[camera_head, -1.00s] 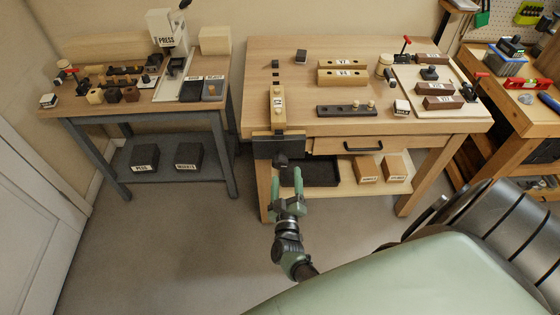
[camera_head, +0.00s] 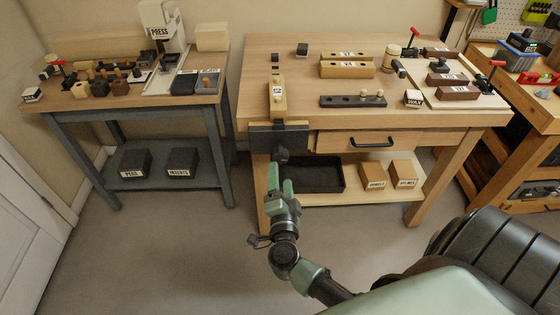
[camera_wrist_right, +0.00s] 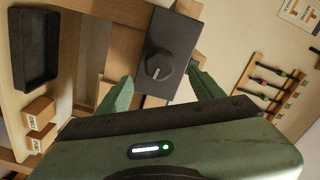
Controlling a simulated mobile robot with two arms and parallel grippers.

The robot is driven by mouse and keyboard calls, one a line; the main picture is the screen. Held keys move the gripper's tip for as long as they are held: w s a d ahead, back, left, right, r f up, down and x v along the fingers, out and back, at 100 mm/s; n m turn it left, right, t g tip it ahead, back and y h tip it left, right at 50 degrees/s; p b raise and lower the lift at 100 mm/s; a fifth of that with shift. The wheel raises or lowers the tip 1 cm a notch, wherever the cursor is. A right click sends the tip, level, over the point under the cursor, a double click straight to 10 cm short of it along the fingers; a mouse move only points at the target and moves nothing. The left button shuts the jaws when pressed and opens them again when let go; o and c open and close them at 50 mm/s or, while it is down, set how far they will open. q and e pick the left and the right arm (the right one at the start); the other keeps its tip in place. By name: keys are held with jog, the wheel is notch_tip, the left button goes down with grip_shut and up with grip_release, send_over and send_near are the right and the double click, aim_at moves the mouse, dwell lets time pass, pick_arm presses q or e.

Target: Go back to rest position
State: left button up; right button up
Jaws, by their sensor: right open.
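My right gripper (camera_head: 280,182) is in front of the workbench in the head view, below the dark vise (camera_head: 262,139) on the bench's front edge. Its green fingers point toward the bench. In the right wrist view the two fingers (camera_wrist_right: 156,98) are spread apart with nothing between them. The vise's dark plate and knob (camera_wrist_right: 183,50) show beyond the fingertips, apart from them. A wooden block (camera_head: 278,103) stands upright at the vise. My left gripper is not in view.
The workbench (camera_head: 300,85) holds wooden blocks and a dark peg rail (camera_head: 352,100). Its drawer (camera_head: 410,140) is shut. A black tray (camera_head: 320,178) and two boxes (camera_head: 373,176) sit on the lower shelf. A side table (camera_head: 185,110) stands at left. The floor (camera_head: 170,250) between is clear.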

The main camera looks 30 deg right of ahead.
aim_at(280, 160)
jog(key=shift+x, duration=3.55)
jog(key=c, duration=1.2)
jog(key=shift+s+r+n+p, duration=0.1)
jog(key=shift+n+p, duration=0.6)
jog(key=shift+p, duration=0.4)
jog(key=shift+n+p, duration=0.4)
jog(key=shift+p, duration=0.05)
jog(key=shift+n, duration=0.3)
